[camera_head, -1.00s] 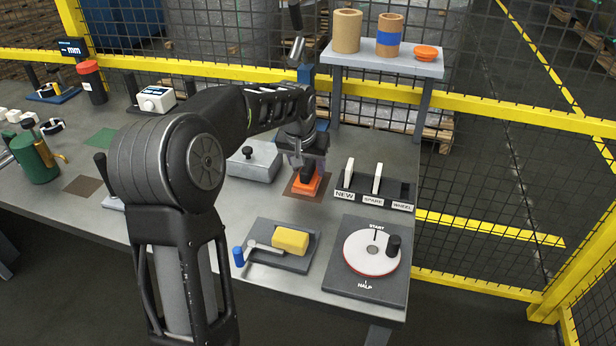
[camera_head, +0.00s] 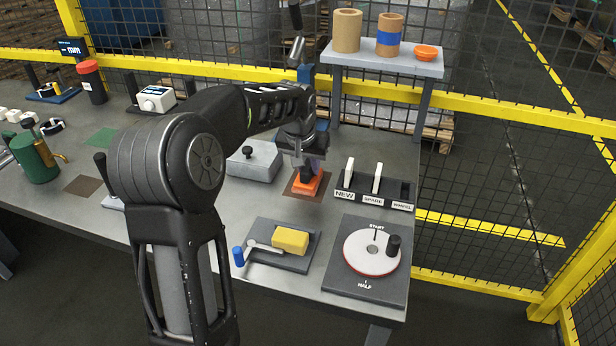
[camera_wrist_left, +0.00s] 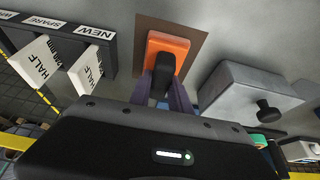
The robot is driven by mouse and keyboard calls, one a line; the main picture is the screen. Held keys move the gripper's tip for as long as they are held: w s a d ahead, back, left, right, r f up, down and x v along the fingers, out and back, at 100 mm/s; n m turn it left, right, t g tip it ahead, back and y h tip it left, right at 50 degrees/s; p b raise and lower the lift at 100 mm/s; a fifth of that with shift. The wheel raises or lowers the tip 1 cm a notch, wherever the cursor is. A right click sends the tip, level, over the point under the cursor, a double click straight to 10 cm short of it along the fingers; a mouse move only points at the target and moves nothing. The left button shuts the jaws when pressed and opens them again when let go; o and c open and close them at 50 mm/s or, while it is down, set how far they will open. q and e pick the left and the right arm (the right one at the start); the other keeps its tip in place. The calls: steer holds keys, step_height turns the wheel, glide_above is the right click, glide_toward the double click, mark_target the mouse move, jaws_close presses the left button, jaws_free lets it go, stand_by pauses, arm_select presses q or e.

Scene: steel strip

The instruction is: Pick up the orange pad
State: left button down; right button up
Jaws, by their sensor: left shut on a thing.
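The orange pad (camera_head: 309,184) lies on a brown square mat (camera_head: 294,190) on the grey table. It has a dark upright grip on top. My left gripper (camera_head: 307,172) points down over the pad, with its fingers shut on the dark grip. In the left wrist view the orange pad (camera_wrist_left: 168,43) shows beyond the fingers (camera_wrist_left: 163,88), still over the brown mat (camera_wrist_left: 197,42). I cannot tell whether the pad touches the mat. My right gripper is in neither view.
A grey block with a black knob (camera_head: 254,160) stands left of the pad. A rack with labelled slots (camera_head: 375,190) stands close on the right. In front are a yellow block on a plate (camera_head: 290,239) and a round dial (camera_head: 371,252). A raised shelf (camera_head: 385,58) stands behind.

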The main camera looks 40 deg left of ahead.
mark_target(308, 165)
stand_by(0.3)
arm_select(q)
step_height(308, 165, up, 10)
steer(key=shift+r, duration=0.1)
stand_by(0.4)
stand_by(0.5)
